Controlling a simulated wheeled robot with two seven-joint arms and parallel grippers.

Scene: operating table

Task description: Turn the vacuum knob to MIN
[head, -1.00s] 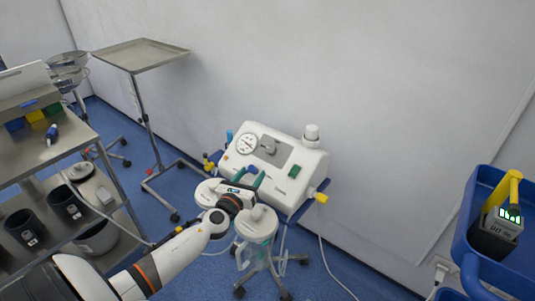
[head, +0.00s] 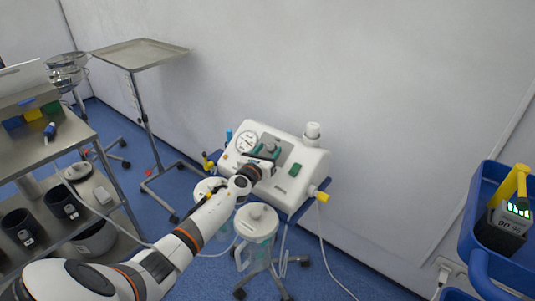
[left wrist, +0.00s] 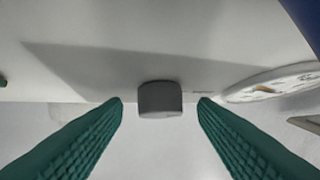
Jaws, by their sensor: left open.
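The white suction unit (head: 312,160) stands by the wall with a round gauge (head: 246,143) on its sloped front panel. The grey vacuum knob (left wrist: 160,99) shows in the left wrist view, midway between the two green fingers. My left gripper (left wrist: 161,108) is open, with a finger on each side of the knob and a gap on both sides. In the head view my left gripper (head: 266,154) is at the panel, right of the gauge, and largely covers the knob. The gauge's edge (left wrist: 275,84) also shows at right in the wrist view. My right gripper is not seen.
A green switch (head: 294,170) sits on the panel right of my gripper. A lidded canister (head: 257,218) stands in front of the unit, close to my left arm. A steel cart (head: 92,170) is at left, and a blue cart (head: 474,205) is at right.

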